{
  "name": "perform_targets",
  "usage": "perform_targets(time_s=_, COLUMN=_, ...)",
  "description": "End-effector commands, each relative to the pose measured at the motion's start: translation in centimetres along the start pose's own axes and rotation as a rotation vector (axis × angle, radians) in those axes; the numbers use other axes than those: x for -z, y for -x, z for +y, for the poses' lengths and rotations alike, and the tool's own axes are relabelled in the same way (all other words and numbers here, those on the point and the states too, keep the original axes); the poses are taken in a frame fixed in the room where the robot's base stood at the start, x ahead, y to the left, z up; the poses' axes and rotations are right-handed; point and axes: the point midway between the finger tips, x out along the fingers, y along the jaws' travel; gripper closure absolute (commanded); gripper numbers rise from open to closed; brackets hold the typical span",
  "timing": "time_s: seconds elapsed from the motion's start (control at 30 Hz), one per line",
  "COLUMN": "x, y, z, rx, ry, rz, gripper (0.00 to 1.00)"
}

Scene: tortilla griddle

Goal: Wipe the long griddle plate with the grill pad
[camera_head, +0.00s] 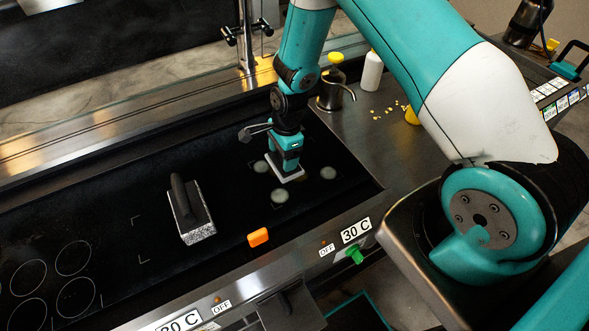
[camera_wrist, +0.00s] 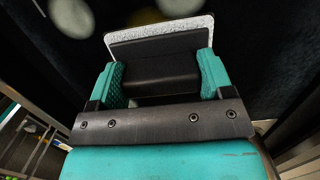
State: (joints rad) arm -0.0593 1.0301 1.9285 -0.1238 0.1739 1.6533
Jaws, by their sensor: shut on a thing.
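The long griddle plate (camera_head: 110,215) is black and runs across the head view. My gripper (camera_head: 286,160) is low over its right part, among several pale round patches (camera_head: 279,195). In the wrist view my gripper (camera_wrist: 160,78) is shut on the black grip of the grill pad (camera_wrist: 160,38), whose speckled pale edge shows beyond the fingers. In the head view only a pale edge of the pad (camera_head: 290,177) shows under the gripper. It is at or just above the plate; I cannot tell whether it touches.
A speckled grey block with a black handle (camera_head: 198,228) stands on the plate to the left. A small orange item (camera_head: 258,237) lies near the front edge. A metal pump bottle (camera_head: 331,92) and a white bottle (camera_head: 371,72) stand behind, on the right.

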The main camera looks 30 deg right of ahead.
Motion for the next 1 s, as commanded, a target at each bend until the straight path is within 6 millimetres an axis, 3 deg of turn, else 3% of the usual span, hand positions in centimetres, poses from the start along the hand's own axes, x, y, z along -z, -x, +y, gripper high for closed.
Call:
perform_targets(time_s=0.4, x=0.6, y=-0.1, z=0.1, rx=-0.002, ry=-0.002, rz=0.003, gripper=0.52)
perform_targets(time_s=0.8, x=4.6, y=0.6, z=0.2, rx=-0.001, ry=-0.003, rz=0.002, gripper=0.53)
perform_targets(time_s=1.0, x=5.3, y=0.8, z=0.2, rx=0.0, ry=0.0, rz=0.001, gripper=0.53)
